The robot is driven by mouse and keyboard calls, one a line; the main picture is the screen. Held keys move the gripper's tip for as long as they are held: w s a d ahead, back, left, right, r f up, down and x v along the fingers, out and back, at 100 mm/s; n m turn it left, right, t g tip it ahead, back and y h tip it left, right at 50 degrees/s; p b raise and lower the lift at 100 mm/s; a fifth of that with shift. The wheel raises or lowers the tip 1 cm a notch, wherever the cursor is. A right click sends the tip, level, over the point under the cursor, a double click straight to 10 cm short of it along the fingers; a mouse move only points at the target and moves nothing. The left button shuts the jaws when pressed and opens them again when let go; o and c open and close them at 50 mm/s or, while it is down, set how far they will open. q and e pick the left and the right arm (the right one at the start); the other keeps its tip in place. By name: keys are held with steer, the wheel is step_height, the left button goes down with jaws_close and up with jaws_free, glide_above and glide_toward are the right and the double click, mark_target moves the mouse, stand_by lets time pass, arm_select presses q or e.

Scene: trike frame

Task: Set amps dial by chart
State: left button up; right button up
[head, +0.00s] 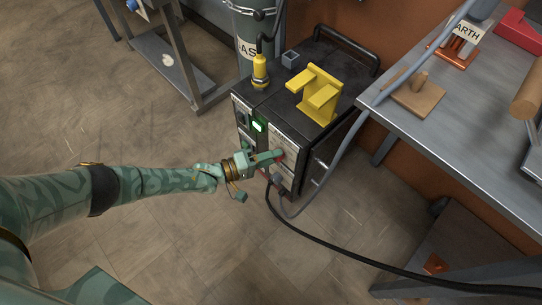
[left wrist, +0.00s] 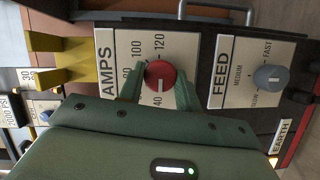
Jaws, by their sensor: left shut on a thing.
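The red amps dial (left wrist: 160,72) sits on a white plate marked AMPS (left wrist: 106,62) on the front of the black welder box (head: 318,55). In the left wrist view, numbers including 80, 100 and 120 ring the dial, and the picture is turned sideways. My left gripper (left wrist: 159,90) has a finger on each side of the dial and is shut on it. A pale mark shows on the dial, but its exact setting is hard to read. In the head view my left gripper (head: 279,156) reaches the box front from the left and hides most of the dial. No chart can be made out. My right gripper is out of view.
A grey feed dial (left wrist: 271,77) is beside the amps plate. A yellow bracket (head: 318,92) and a yellow torch-like part (head: 260,70) are on the box. A black cable (head: 310,249) runs from the front. A grey workbench (head: 453,117) stands right; open floor lies left.

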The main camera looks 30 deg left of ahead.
arm_select(q)
steer(key=o, duration=1)
steer(key=p+v, duration=0.3)
steer(key=v, duration=1.3)
steer(key=shift+a+p, duration=0.2)
steer(key=shift+p, duration=0.1)
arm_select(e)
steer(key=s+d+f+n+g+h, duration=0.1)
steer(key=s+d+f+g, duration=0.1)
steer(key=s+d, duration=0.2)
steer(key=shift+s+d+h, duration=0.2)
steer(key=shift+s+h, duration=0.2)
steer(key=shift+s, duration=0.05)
arm_select(q)
steer(key=shift+s, duration=0.2)
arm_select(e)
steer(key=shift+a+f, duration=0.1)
